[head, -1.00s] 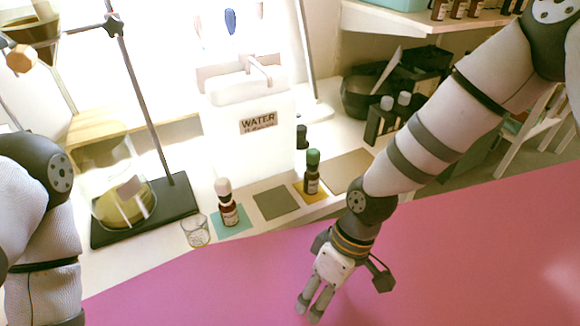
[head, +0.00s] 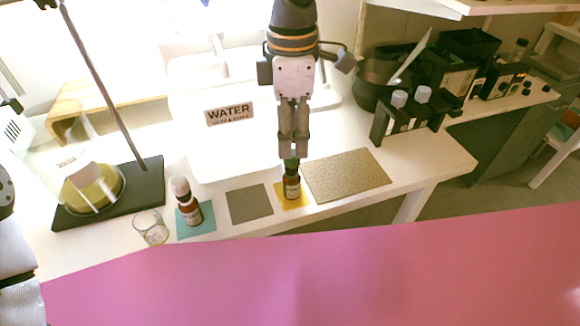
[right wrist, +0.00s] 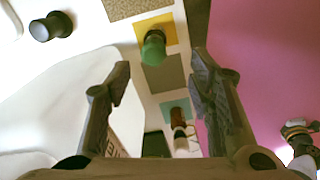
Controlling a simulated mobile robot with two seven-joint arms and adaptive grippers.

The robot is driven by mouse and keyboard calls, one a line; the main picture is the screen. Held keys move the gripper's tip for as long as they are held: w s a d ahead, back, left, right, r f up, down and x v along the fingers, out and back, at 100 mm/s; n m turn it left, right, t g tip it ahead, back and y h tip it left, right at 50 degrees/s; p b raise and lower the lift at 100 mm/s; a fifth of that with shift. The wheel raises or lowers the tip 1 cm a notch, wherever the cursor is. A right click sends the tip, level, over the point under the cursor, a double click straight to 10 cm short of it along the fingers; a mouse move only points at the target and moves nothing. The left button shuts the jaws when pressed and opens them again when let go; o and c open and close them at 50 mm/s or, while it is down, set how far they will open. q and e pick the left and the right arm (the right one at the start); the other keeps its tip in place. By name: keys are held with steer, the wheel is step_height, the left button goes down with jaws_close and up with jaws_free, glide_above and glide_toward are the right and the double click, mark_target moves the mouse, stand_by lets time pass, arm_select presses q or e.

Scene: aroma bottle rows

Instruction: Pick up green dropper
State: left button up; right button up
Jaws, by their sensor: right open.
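The green-capped dropper bottle (head: 291,187) stands upright on a yellow mat (head: 304,201) near the table's front edge. In the right wrist view its green cap (right wrist: 153,50) lies ahead, between the lines of the two fingers. My right gripper (head: 293,154) points down over the bottle, its fingertips at about the cap's height in the head view, hiding part of it. In the right wrist view the right gripper (right wrist: 162,72) is open with nothing between its fingers.
A white-capped bottle (head: 192,211) stands on a teal mat (head: 208,227) beside a small glass (head: 151,228). A grey mat (head: 250,204) and a tan mat (head: 346,175) are bare. A large WATER container (head: 220,145) stands behind.

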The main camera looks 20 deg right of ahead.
mark_target(292, 174)
steer(key=f, duration=0.6)
steer(key=shift+w+f, duration=0.25)
steer(key=shift+w, duration=0.15)
steer(key=c, duration=0.7)
